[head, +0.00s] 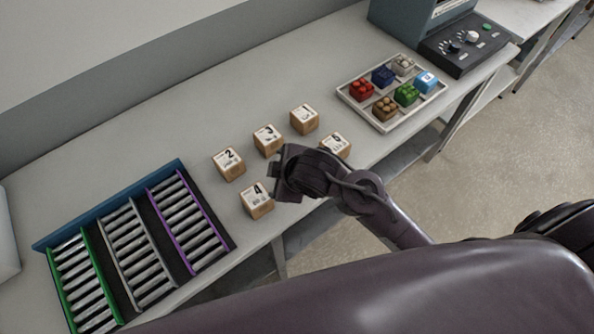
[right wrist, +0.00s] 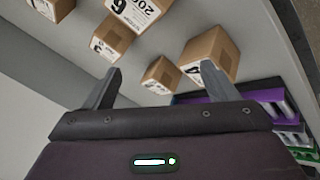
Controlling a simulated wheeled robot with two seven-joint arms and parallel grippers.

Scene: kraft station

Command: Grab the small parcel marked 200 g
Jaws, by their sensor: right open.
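The parcel marked 200 (right wrist: 137,14) is a small brown cardboard box with a white label and a large numeral that looks like 6. It is cut off by the top edge of the right wrist view. In the head view it seems to be the parcel (head: 335,145) just behind my right gripper, partly hidden by it. My right gripper (head: 277,174) is open and empty above the table, between that parcel and parcel 4 (head: 257,199). Its two fingers (right wrist: 160,68) stand apart in the wrist view, with no parcel between them. My left gripper is not in view.
Parcels 2 (head: 229,163), 3 (head: 267,140) and 1 (head: 304,119) stand close by. A rack (head: 110,212) with metal rods is at left. A white tray (head: 356,107) of coloured blocks and a grey machine (head: 465,45) are at right. The table behind the parcels is clear.

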